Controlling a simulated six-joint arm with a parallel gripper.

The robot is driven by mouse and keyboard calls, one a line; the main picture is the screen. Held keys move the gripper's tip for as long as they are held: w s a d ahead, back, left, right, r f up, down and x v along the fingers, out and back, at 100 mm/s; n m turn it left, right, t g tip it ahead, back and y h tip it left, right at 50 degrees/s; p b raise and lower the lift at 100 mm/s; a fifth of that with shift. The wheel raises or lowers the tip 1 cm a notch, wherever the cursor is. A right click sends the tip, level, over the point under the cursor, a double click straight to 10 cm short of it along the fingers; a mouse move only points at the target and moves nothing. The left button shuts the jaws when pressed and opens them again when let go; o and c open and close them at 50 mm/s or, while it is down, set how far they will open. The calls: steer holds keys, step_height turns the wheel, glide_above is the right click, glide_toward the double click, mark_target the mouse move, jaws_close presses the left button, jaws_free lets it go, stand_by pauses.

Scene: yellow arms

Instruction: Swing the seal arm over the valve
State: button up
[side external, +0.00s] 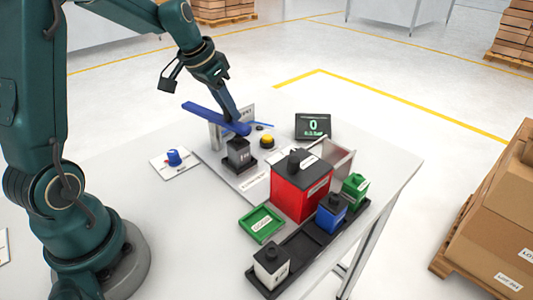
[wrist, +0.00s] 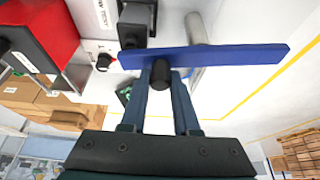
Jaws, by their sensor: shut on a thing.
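The seal arm is a long blue bar (side external: 208,115), lying across the top of the station in the side view. It also spans the wrist view (wrist: 225,56). My gripper (side external: 232,117) comes down on it near its right end. In the wrist view my gripper (wrist: 160,80) is shut on a short black knob (wrist: 161,72) at the bar. A dark block with a pale label (side external: 239,153), possibly the valve, stands under the bar's right end. The same block seems to show in the wrist view (wrist: 136,24). Whether the bar touches it is unclear.
A grey post (side external: 214,135) stands close behind the block. A yellow button (side external: 267,141) and a display (side external: 313,126) are to its right. A red box (side external: 300,188), a green tray (side external: 261,223) and small labelled blocks are nearer. A blue knob (side external: 174,157) sits left.

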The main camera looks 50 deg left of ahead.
steer(key=shift+s+d, duration=0.1)
steer(key=shift+s, duration=0.6)
steer(key=o, duration=0.7)
step_height(320, 180, up, 8)
steer(key=shift+f, duration=0.25)
stand_by(0.4)
